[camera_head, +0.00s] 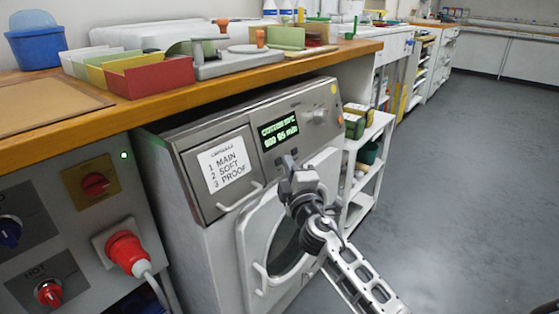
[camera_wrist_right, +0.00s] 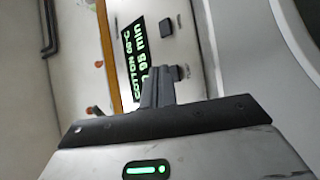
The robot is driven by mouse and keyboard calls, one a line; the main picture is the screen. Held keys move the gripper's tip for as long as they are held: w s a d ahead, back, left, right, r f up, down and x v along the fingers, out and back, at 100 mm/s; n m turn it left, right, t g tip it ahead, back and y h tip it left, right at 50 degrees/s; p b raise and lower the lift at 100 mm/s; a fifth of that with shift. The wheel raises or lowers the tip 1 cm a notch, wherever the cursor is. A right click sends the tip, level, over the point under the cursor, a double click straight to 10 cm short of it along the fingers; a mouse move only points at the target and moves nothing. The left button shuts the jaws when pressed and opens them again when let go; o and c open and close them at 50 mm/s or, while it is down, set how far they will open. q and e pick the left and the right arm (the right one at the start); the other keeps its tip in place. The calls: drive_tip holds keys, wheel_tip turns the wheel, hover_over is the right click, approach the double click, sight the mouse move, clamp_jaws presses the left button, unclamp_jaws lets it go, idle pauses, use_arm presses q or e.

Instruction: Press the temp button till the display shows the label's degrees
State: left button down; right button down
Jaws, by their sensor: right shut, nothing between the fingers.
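The washing machine (camera_head: 215,140) stands under the wooden counter, its grey control panel tilted in view. Its lit green display (camera_head: 279,133) shows a "COTTON" line with a degree figure too small to read surely, above a line ending "95 min". The display also shows sideways in the right wrist view (camera_wrist_right: 134,55). Two small dark buttons show there, one (camera_wrist_right: 166,27) clear of the fingers and one (camera_wrist_right: 175,73) beside the fingertips. My right gripper (camera_head: 288,161) is shut and empty just below the display; I cannot tell whether it touches a button. My left gripper is out of view.
A white label (camera_head: 224,165) on the drawer reads MAIN, SOFT, PROOF; I see no degrees on it. A round knob (camera_head: 320,116) sits right of the display. The round door (camera_head: 252,235) is below. A red plug (camera_head: 126,252) is at left. Grey floor is free at right.

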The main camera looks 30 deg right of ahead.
drive_tip(key=shift+s, duration=0.15)
drive_tip(key=shift+s+d+r, duration=0.1)
drive_tip(key=shift+s+d+r+p, duration=0.25)
drive_tip(key=shift+s+d+p, duration=0.1)
drive_tip(key=shift+s, duration=0.35)
drive_tip(key=shift+s+d+r+p, duration=0.2)
drive_tip(key=shift+s+r+p, duration=0.1)
drive_tip(key=shift+s, duration=0.4)
drive_tip(key=shift+s+d+r+p, duration=0.2)
drive_tip(key=shift+s+d+p, duration=0.15)
drive_tip(key=shift+s, duration=0.35)
idle(0.3)
